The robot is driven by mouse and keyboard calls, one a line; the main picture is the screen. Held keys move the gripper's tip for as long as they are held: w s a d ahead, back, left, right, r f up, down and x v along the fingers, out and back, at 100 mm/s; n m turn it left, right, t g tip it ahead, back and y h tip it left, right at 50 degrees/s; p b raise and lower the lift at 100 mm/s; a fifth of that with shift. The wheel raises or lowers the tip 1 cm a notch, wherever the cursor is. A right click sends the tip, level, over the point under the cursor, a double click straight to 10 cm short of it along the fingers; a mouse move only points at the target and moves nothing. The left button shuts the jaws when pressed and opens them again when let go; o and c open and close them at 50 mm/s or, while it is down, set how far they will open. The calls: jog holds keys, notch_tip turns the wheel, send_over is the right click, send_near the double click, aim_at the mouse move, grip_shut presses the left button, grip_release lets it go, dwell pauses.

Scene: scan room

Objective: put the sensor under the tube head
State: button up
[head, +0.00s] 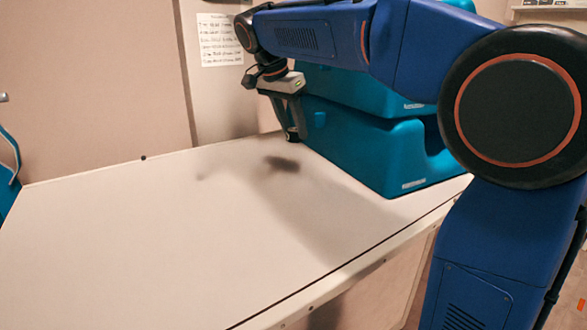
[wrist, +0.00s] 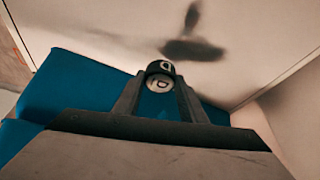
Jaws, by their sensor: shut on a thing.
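My gripper (head: 291,132) is at the far end of the arm, pointing down, above the far part of the white table. It is shut on the sensor, a small dark round piece with a pale marked face. The sensor (wrist: 160,76) sits between the two fingertips in the wrist view. In the head view it is too small and dark to tell from the fingertips. The gripper's dark shadow lies on the table below, apart from it. I see no tube head in either view.
The white table (head: 150,235) is clear to the left and front. Large teal blocks (head: 380,150) are stacked at its back right, close beside my gripper, and also show in the wrist view (wrist: 75,85). A printed sheet (head: 220,40) hangs on the wall behind.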

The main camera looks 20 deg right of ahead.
jog(key=shift+f, duration=4.7)
jog(key=shift+f, duration=0.1)
jog(key=o, duration=1.1)
jog(key=v, duration=1.2)
jog(key=shift+s, duration=0.1)
